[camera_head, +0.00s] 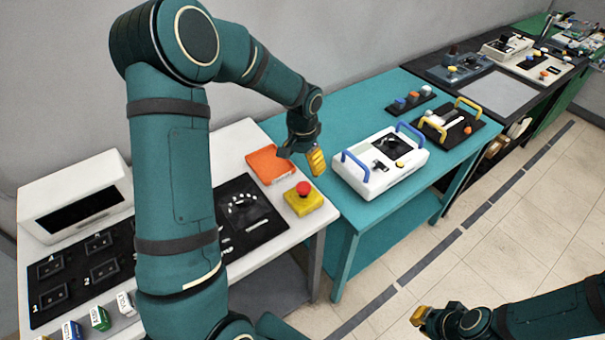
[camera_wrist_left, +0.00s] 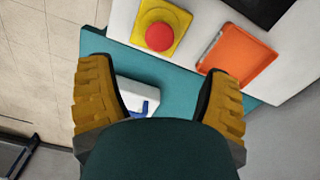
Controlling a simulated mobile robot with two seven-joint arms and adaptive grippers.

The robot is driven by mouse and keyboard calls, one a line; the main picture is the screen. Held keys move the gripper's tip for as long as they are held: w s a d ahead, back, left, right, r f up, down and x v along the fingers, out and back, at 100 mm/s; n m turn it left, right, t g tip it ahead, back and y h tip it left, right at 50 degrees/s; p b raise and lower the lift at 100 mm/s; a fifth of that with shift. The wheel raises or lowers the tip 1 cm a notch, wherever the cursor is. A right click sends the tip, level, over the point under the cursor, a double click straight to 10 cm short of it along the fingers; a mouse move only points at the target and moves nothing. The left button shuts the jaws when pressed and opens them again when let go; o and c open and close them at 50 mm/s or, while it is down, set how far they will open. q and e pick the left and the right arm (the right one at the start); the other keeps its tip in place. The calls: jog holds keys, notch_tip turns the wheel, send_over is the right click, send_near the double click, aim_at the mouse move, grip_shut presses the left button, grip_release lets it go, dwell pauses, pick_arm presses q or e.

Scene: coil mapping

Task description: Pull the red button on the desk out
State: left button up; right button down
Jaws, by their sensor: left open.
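The red button (camera_head: 303,188) sits on a yellow box (camera_head: 306,204) at the right front corner of the white desk (camera_head: 283,226). In the left wrist view the round red button (camera_wrist_left: 160,37) and its yellow base (camera_wrist_left: 179,15) lie beyond the fingertips, near the top centre. My left gripper (camera_head: 315,162) is above and behind the button in the head view, apart from it. In the left wrist view its yellow fingers (camera_wrist_left: 160,92) are spread with nothing between them. My right gripper (camera_head: 421,316) is low at the right, over the floor, away from the desk; its finger gap is unclear.
An orange tray (camera_head: 268,165) lies behind the button, close to the left gripper. A black panel (camera_head: 243,213) is left of it. A teal table (camera_head: 356,117) with a white device with blue handles (camera_head: 381,176) stands to the right. The floor is clear.

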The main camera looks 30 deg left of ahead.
pick_arm(q)
notch_tip(320, 180, up, 2)
jog(key=shift+r, duration=0.1)
dwell(0.5)
jog(key=s+d+f+h+b, duration=0.2)
jog(key=s+d+f, duration=0.1)
jog(key=d+f, duration=0.55)
jog(key=s+d+f+h+b, duration=0.1)
jog(key=s+d+f+b, duration=0.15)
jog(key=d+f, duration=0.55)
jog(key=s+d+f+n+t+b, duration=0.1)
jog(key=s+d+f, duration=0.1)
jog(key=s+f, duration=0.2)
jog(key=s+d+f+n+t+h+b, duration=0.1)
jog(key=s+d+f+n, duration=0.1)
jog(key=s+f, duration=0.3)
jog(key=shift+s+d+f, duration=0.15)
jog(key=shift+s+d, duration=0.6)
jog(key=shift+s, duration=0.1)
jog(key=c, duration=0.5)
jog(key=shift+c, duration=0.3)
